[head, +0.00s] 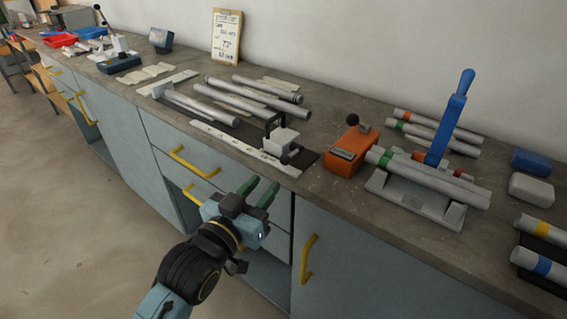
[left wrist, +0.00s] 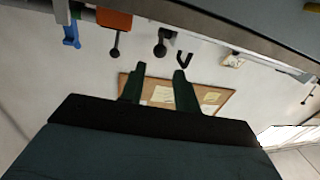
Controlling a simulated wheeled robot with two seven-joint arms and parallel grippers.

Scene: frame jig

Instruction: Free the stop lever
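My left gripper (head: 260,188) is open and empty in front of the bench's front edge, beside the drawers. Its two green fingers also show apart in the left wrist view (left wrist: 157,85). A tall blue lever (head: 452,115) stands up beside tubes on a grey cradle (head: 414,201). An orange block (head: 349,150) with a black-knobbed lever (head: 353,119) is left of it. A grey block clamp (head: 281,139) with a black handle sits near the front edge. No label shows which is the stop lever. The gripper touches none of these. My right gripper is not in view.
Grey tubes (head: 238,104) lie behind and left of the clamp. Banded tubes (head: 430,133) lie at the back right. Blue and grey blocks (head: 531,163) are at the far right. Yellow drawer handles (head: 195,163) stick out from the cabinet front near my arm.

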